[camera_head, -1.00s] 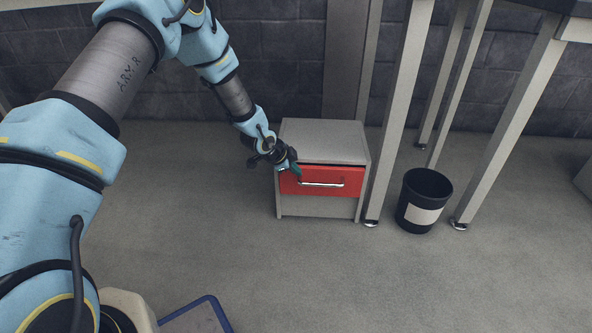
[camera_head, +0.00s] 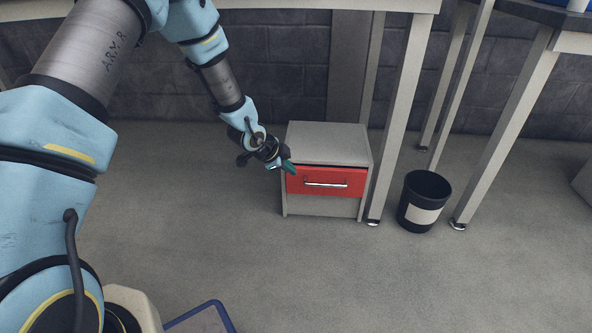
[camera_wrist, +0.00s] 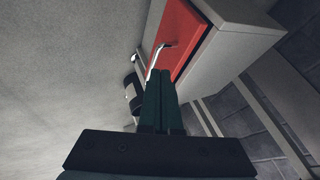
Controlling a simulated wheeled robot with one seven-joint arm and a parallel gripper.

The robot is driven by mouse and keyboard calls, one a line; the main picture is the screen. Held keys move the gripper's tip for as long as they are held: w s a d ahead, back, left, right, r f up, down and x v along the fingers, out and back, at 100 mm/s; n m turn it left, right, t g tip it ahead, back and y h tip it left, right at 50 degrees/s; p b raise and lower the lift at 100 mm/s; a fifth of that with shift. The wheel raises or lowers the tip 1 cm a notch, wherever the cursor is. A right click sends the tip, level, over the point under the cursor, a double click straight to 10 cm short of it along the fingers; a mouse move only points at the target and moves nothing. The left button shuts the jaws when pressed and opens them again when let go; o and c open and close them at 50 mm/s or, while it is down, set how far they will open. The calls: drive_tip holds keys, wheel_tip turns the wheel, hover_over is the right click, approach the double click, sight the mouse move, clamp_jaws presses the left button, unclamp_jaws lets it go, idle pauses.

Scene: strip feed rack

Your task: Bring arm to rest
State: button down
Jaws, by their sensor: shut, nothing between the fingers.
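My gripper (camera_head: 288,166) has green fingers and hangs at the upper left of a grey cabinet's red drawer front. In the wrist view its two green fingers (camera_wrist: 162,76) lie side by side, shut with nothing between them. My blue and grey arm reaches down to it from the upper left of the head view. The fingertips overlap the drawer's left part in the head view; a gap is hard to judge.
The grey cabinet (camera_head: 328,143) stands on the floor with its red drawer (camera_head: 335,181) and metal handle. A black bin (camera_head: 424,200) with a white label stands to its right, among table legs (camera_head: 399,110). A blue-edged item (camera_head: 203,314) lies at the bottom. Floor left of the cabinet is clear.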

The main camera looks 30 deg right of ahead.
drive_tip(key=w+a+r+n+t+y, duration=0.1)
drive_tip(key=w+a+r+n, duration=0.2)
drive_tip(key=a, duration=0.5)
drive_tip(key=w+a+r+n+y, duration=0.2)
drive_tip(key=a+r+n, duration=0.1)
drive_tip(key=a+r, duration=0.3)
drive_tip(key=w+a+r+n+t+y, duration=0.15)
drive_tip(key=a+n, duration=0.25)
drive_tip(key=a, duration=0.5)
drive_tip(key=s+a+r+n+g+y, duration=0.1)
drive_tip(key=s+a+r+n, duration=0.25)
drive_tip(key=a, duration=0.35)
drive_tip(key=s+a+r+n+g+y, duration=0.1)
drive_tip(key=s+a+r+n, duration=0.2)
drive_tip(key=s+a+n, duration=0.35)
drive_tip(key=s+a+r+n+g+y, duration=0.1)
drive_tip(key=s+a+r+n, duration=0.15)
drive_tip(key=a, duration=0.65)
wheel_tip(320, 180, up, 38)
drive_tip(key=p, duration=3.8)
drive_tip(key=shift+d+r+n, duration=0.15)
drive_tip(key=shift+r+n, duration=0.05)
drive_tip(key=shift+n, duration=0.25)
drive_tip(key=shift+t+h, duration=0.25)
